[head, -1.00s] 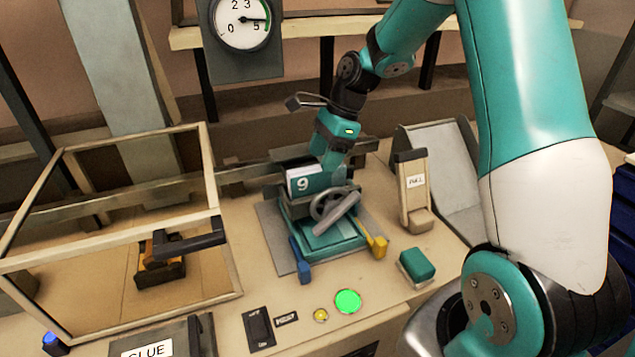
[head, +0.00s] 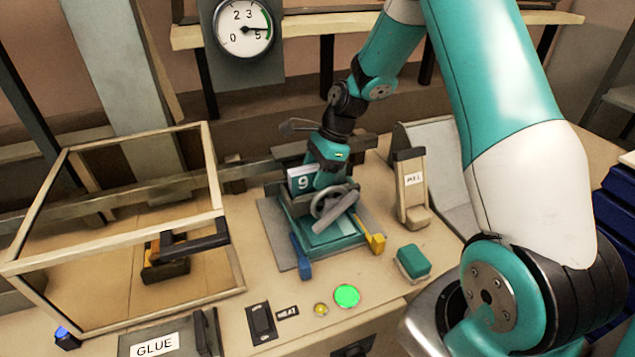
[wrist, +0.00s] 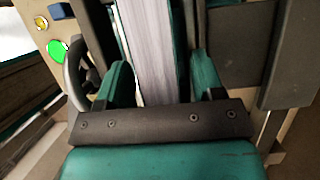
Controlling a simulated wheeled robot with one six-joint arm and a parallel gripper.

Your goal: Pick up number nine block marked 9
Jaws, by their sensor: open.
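The number nine block (head: 303,180) is a pale stack of pages with a teal face marked 9. It stands upright in the teal press (head: 318,228), behind the handwheel, in the head view. In the wrist view the block (wrist: 150,45) shows as white page edges running between my two teal fingers. My gripper (wrist: 163,75) is open, with one finger on each side of the block. Whether either finger touches it, I cannot tell. In the head view my gripper (head: 328,172) is right at the block and partly hides it.
A framed clear case (head: 212,170) stands at the left. A wooden upright with a label (head: 411,192) stands right of the press. A teal-topped block (head: 413,262), a green button (head: 346,296) and a heat switch (head: 261,322) are on the bench in front.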

